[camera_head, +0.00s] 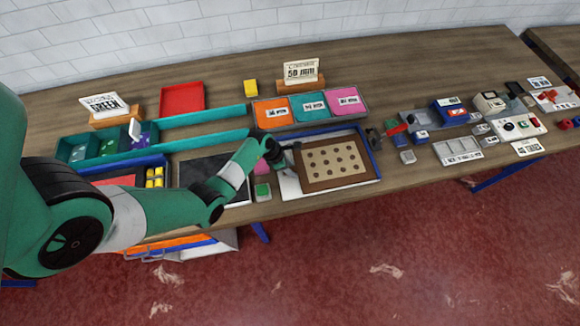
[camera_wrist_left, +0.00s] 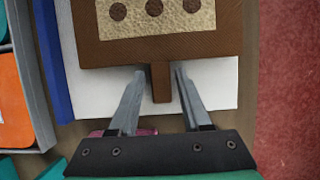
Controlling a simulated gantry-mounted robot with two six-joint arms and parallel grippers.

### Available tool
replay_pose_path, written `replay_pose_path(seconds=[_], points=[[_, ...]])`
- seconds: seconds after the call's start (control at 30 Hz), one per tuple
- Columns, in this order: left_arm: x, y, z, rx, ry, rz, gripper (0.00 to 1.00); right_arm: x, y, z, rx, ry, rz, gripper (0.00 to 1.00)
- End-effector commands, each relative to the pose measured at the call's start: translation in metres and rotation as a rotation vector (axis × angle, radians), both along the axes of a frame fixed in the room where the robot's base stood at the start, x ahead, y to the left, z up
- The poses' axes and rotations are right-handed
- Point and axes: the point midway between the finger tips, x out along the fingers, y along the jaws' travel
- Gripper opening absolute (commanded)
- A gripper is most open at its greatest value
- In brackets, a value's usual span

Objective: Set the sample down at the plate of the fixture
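The sample (camera_head: 333,161) is a small rug with a brown border and a beige, dark-dotted middle. It lies over a white plate (camera_head: 289,186) with a blue wall along its edge; I cannot tell if it touches the plate. In the left wrist view the sample (camera_wrist_left: 155,50) has a brown tab pointing toward my left gripper (camera_wrist_left: 160,72). The two fingers stand on either side of this tab with narrow gaps, open. In the head view my left gripper (camera_head: 289,158) is at the sample's left edge. My right gripper is not in view.
A bin of orange, teal and pink packets (camera_head: 312,107) stands behind the plate. A dark panel (camera_head: 203,172) lies to the left, under my left arm. A green block (camera_head: 262,191) is by the front edge. Small devices (camera_head: 460,150) crowd the right.

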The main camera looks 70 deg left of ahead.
Motion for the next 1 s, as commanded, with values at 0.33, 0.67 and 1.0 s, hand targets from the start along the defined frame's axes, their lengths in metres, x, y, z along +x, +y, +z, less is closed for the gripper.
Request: replay_pose_path(seconds=[0.33, 0.67, 1.0], points=[[0.0, 0.0, 0.001, 0.001, -0.001, 0.0, 0.62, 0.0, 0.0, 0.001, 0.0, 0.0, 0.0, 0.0], [-0.019, 0.004, 0.056, 0.003, -0.003, 0.002, 0.62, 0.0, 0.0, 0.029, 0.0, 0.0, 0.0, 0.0], [-0.043, 0.007, 0.111, 0.001, -0.001, 0.0, 0.62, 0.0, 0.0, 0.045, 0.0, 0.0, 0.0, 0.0]])
